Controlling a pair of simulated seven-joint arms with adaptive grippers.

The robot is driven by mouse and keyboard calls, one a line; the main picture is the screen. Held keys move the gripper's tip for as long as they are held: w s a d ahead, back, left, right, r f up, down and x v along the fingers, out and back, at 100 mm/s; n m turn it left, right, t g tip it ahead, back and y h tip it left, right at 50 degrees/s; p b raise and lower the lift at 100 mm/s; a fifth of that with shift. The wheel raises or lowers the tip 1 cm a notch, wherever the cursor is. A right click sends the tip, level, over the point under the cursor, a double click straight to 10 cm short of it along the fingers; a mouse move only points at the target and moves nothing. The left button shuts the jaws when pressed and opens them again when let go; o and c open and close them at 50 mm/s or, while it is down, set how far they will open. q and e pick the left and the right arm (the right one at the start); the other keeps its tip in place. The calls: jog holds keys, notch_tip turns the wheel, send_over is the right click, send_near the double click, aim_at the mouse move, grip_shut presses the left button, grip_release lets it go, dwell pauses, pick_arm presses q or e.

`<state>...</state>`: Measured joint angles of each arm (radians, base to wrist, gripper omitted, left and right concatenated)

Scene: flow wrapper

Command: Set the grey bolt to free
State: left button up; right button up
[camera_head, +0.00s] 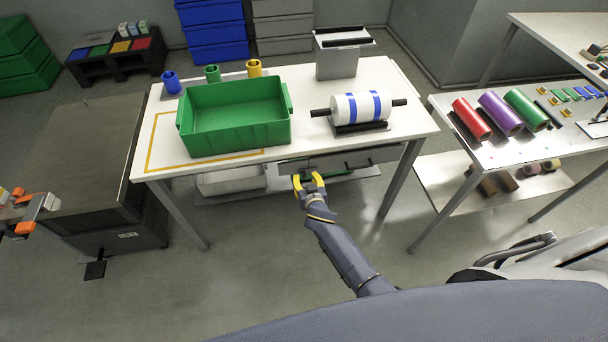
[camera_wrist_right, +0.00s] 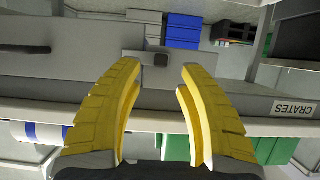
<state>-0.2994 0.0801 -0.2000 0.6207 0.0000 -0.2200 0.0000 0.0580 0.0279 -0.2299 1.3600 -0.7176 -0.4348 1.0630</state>
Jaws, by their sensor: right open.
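My right gripper (camera_head: 309,180) is at the front edge of the white table, before a grey drawer front (camera_head: 335,161) under the tabletop. In the right wrist view its yellow fingers (camera_wrist_right: 160,95) are spread with nothing between them. That view shows a small dark block (camera_wrist_right: 160,60) on a grey plate (camera_wrist_right: 158,74) beside the drawer front, just beyond the gap between the fingertips and apart from them. It may be the bolt's knob; I cannot tell its setting. A dark handle (camera_wrist_right: 25,49) is on the drawer front. My left gripper is not seen.
A green crate (camera_head: 235,115) and a white roll with blue bands (camera_head: 361,107) stand on the table (camera_head: 300,84). Coloured rolls (camera_head: 500,114) lie on the right table. Open floor lies in front.

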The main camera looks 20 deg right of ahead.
aim_at(304, 174)
jog(key=shift+x, duration=2)
jog(key=shift+c, duration=0.2)
grip_shut()
